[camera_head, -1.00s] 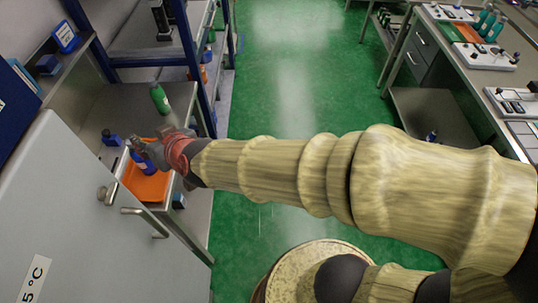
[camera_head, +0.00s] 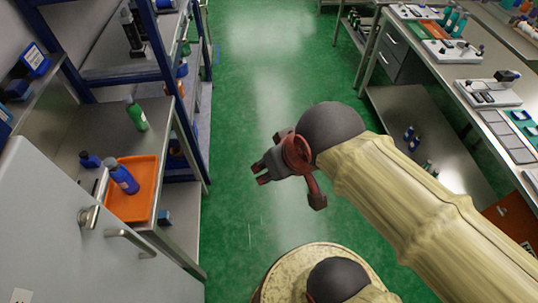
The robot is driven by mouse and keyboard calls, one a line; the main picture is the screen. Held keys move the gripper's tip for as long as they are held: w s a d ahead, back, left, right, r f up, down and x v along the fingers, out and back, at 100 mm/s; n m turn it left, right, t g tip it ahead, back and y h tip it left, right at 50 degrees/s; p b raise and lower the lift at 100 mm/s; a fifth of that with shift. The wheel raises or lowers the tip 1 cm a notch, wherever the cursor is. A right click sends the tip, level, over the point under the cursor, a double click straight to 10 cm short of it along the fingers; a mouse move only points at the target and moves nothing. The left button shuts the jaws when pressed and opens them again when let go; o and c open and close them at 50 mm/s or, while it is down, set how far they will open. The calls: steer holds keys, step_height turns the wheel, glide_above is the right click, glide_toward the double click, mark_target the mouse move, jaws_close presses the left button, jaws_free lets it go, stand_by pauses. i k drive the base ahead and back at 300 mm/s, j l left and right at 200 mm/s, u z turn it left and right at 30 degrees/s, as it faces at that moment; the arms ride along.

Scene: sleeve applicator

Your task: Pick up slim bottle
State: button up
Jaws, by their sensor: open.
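A blue bottle (camera_head: 124,179) with a dark cap leans at a tilt on the orange tray (camera_head: 133,205), on the steel counter at the left. A green bottle (camera_head: 136,115) with a grey cap is farther back on the same counter. I cannot tell which bottle the task calls slim. My gripper (camera_head: 259,174) is open and empty, over the green floor in mid-picture. It points left and is well to the right of the counter and both bottles.
A small blue bottle (camera_head: 90,160) is left of the tray. A white cabinet door (camera_head: 60,235) with a handle stands in front of the counter. Blue-framed shelving (camera_head: 180,80) rises behind. A bench (camera_head: 455,75) with racks and bottles is on the right. The aisle floor (camera_head: 265,60) is clear.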

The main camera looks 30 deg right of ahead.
mark_target(136, 113)
steer(key=i+j+u, duration=0.15)
steer(key=u, duration=0.25)
steer(key=i+u, duration=0.2)
steer(key=u, duration=0.15)
steer(key=i+j+u, duration=0.1)
steer(key=u, duration=0.3)
steer(key=i+l+u, duration=0.1)
steer(key=i+u, duration=0.25)
steer(key=k, duration=0.05)
